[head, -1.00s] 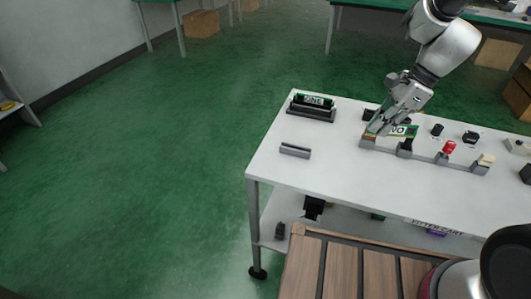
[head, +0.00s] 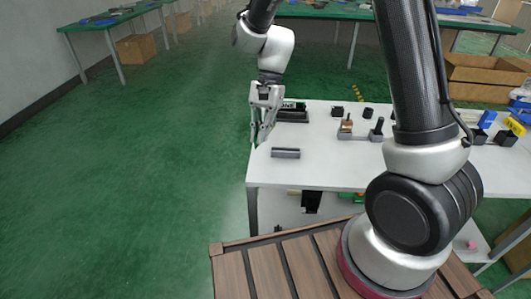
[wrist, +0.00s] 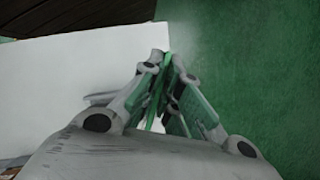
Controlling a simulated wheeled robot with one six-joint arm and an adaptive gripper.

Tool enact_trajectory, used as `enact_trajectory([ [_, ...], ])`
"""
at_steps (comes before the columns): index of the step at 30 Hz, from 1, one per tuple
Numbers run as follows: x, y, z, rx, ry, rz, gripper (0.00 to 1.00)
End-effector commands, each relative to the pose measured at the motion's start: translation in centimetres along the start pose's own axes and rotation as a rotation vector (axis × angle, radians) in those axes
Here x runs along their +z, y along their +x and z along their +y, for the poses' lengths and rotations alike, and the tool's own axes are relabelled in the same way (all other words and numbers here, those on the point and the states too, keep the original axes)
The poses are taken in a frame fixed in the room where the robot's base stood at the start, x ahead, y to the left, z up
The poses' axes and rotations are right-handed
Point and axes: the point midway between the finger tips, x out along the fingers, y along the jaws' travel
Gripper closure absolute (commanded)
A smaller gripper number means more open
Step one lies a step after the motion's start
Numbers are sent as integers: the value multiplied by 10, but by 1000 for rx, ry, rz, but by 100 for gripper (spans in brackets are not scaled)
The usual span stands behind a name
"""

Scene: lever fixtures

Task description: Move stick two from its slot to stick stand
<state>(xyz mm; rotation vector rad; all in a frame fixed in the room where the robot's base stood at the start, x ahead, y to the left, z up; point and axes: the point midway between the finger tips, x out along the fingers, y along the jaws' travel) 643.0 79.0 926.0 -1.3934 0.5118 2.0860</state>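My gripper (head: 258,132) hangs over the left edge of the white table, left of and above the small grey stand. It appears shut on stick two; a thin bright green strip of stick two (wrist: 160,92) shows edge-on between the fingers in the wrist view. Its label is not readable now. The stick stand (head: 285,153), a low grey slotted block, is empty on the table's front left.
A stick marked ONE (head: 292,106) sits in a black holder (head: 292,116) behind the stand, partly hidden by my gripper. Small black blocks (head: 368,112) stand at the back of the white table (head: 315,175). Green floor lies open to the left.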

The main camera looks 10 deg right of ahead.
Motion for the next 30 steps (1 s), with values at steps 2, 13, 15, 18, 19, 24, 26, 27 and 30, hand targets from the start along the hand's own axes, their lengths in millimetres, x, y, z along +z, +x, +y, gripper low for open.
enact_trajectory([
  [2, -6, 14, 1, 3, 3, -1, 100],
  [13, -22, 53, 0, 1, 4, 0, 100],
  [15, -25, 59, 0, 1, 3, 0, 100],
  [18, -25, 60, 0, -1, 2, 1, 100],
  [19, -25, 59, 0, -1, 2, 1, 100],
  [24, -26, 61, 0, -1, 3, 1, 100],
  [26, -26, 63, 0, -1, 3, 1, 100],
  [27, -27, 64, 0, -1, 3, 1, 100],
  [30, -27, 65, 0, -2, 3, 1, 92],
])
